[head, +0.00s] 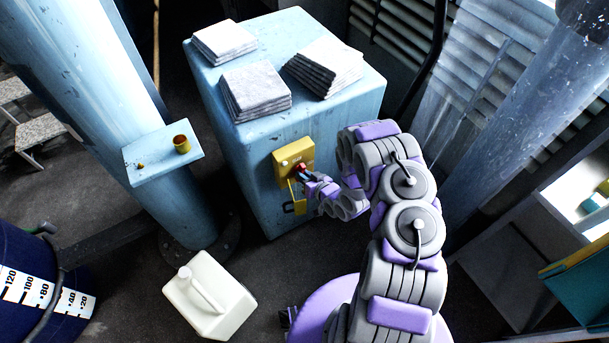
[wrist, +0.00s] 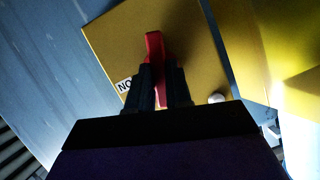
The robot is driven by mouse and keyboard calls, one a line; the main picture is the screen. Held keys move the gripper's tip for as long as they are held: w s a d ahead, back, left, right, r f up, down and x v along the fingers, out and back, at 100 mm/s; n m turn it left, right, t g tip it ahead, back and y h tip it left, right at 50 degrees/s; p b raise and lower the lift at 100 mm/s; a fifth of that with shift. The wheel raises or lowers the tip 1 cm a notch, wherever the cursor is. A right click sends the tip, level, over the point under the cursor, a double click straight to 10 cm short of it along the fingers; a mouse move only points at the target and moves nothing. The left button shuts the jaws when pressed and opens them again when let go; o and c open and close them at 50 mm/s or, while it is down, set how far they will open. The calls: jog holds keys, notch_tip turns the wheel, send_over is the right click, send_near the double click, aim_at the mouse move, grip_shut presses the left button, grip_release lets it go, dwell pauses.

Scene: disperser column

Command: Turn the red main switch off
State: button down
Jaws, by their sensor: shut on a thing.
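The red main switch (wrist: 154,46) is a red handle on a yellow switch box. The box (head: 285,156) is fixed to the front of a light blue cabinet, and its yellow face also shows in the wrist view (wrist: 105,45). My gripper (wrist: 160,82) is shut on the red handle, with one dark finger on each side of it. In the head view my gripper (head: 303,174) reaches the box from the right, and the handle (head: 300,167) shows as a small red spot. A label reading "NO" (wrist: 124,85) is partly hidden by a finger.
The blue cabinet (head: 240,170) carries several stacks of grey cloths or sheets (head: 255,88). A blue column (head: 165,200) with a small shelf (head: 150,163) stands left. A white canister (head: 209,296) and a dark blue drum (head: 30,270) stand in front. A yellow panel (wrist: 285,50) is right of the box.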

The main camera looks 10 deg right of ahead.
jog(key=shift+s+f+n+h, duration=0.15)
jog(key=shift+n+h, duration=0.35)
dwell(0.3)
jog(key=c, duration=1)
grip_release()
jog(key=shift+c, duration=0.2)
jog(key=p+v, duration=0.5)
jog(key=v, duration=1.2)
jog(key=shift+s, duration=0.1)
